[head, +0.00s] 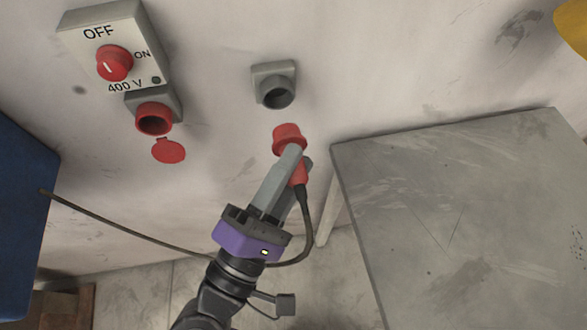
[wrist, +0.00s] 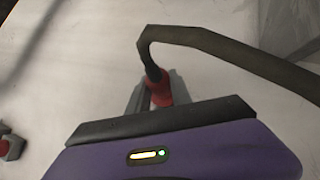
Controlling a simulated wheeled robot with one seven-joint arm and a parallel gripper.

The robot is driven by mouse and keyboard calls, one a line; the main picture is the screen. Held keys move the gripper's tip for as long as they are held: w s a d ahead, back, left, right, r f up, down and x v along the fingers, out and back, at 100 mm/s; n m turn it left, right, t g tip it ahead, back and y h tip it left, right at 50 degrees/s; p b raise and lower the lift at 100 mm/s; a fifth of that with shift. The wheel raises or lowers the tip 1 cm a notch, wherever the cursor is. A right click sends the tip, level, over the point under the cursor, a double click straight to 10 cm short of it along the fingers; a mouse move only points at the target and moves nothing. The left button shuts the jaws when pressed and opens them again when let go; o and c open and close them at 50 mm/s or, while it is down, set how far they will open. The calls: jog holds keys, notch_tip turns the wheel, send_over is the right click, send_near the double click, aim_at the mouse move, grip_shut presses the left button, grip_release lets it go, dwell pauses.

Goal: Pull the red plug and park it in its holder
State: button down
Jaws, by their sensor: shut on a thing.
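The red plug (head: 288,138) is held between the fingers of my gripper (head: 291,160), out of the socket. Its wide red collar points up toward the wall, and its cable leaves from the lower end. The grey holder (head: 274,83) on the wall is empty, its round opening just above and left of the plug, with a gap between them. The red socket (head: 154,118) under the switch box is empty, its red lid (head: 168,150) hanging open. In the wrist view the back of the plug (wrist: 160,92) and its cable show; the collar is hidden.
The switch box (head: 115,50) has a red knob between OFF and ON markings. The dark cable (head: 115,222) runs left to a blue cabinet (head: 22,215). A grey table (head: 460,200) stands close on the right. The wall around the holder is clear.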

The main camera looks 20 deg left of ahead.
aim_at(278, 149)
jog(key=shift+w+a+b, duration=0.7)
jog(key=shift+w+a, duration=0.15)
jog(key=shift+w, duration=0.25)
jog(key=shift+w+a+b, duration=0.65)
jog(key=shift+w+a, duration=0.15)
jog(key=shift+w, duration=0.3)
jog(key=shift+r, duration=0.1)
jog(key=shift+b, duration=1.5)
jog(key=shift+w+a+b, duration=0.55)
jog(key=shift+w+b, duration=0.05)
jog(key=shift+w, duration=0.1)
jog(key=shift+w+a+b, duration=0.5)
jog(key=shift+w+b, duration=0.1)
jog(key=shift+w, duration=0.1)
dwell(0.5)
jog(key=c, duration=1.1)
grip_release()
jog(key=shift+b+v, duration=0.7)
jog(key=shift+v, duration=3.25)
